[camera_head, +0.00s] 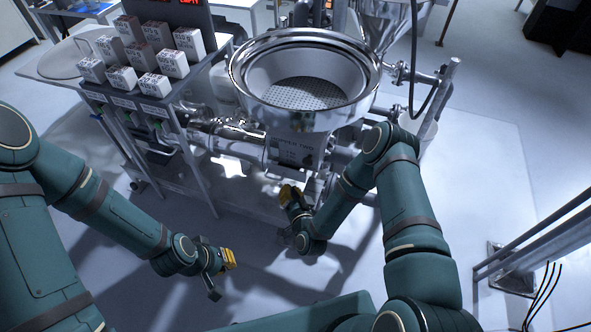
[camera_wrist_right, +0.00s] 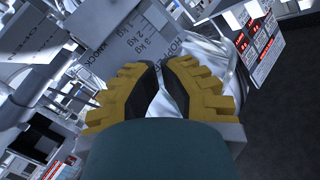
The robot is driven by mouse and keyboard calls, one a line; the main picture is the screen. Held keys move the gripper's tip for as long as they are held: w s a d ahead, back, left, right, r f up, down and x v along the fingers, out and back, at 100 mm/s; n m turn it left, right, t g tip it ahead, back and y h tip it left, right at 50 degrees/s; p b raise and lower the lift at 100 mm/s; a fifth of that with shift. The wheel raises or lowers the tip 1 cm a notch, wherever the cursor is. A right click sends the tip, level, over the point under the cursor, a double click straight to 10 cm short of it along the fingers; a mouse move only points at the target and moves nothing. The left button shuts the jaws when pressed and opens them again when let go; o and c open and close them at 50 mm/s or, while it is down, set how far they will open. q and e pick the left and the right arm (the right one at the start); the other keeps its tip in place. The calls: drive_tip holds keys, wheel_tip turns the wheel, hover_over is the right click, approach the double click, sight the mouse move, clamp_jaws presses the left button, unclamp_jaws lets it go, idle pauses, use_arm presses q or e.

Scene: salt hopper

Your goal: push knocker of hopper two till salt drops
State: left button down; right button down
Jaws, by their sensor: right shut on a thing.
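A large steel hopper (camera_head: 243,84) with a perforated plate inside stands at the centre of the head view. A labelled grey plate (camera_head: 293,150) sits below its bowl; its number is too small to read surely. The right wrist view shows a grey plate (camera_wrist_right: 112,38) with kg marks and a "KNOCK" label. My right gripper (camera_head: 291,197) is below the hopper front. Its yellow fingers (camera_wrist_right: 160,88) are shut on a thin pale metal part; the fingers hide most of it, so I cannot tell if it is the knocker. My left gripper (camera_head: 229,259) hangs empty over the floor.
A rack (camera_head: 160,101) with several white labelled boxes (camera_head: 172,63) stands left of the hopper. Another steel funnel (camera_head: 385,22) is behind at right. Pipes and valves (camera_head: 398,72) surround the hopper. Red-digit displays (camera_wrist_right: 262,40) show in the right wrist view. Floor at front is free.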

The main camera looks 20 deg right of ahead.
sight(309, 160)
drive_tip(key=shift+w, duration=0.1)
idle(0.4)
drive_tip(key=w+d+b, duration=0.2)
drive_tip(key=w+d, duration=0.2)
drive_tip(key=w, duration=0.3)
drive_tip(key=shift+d, duration=0.4)
drive_tip(key=shift+w+d, duration=0.1)
drive_tip(key=shift+w, duration=0.05)
idle(1.2)
drive_tip(key=shift+w+d+b, duration=0.15)
drive_tip(key=shift+w+b, duration=0.15)
drive_tip(key=shift+b, duration=0.2)
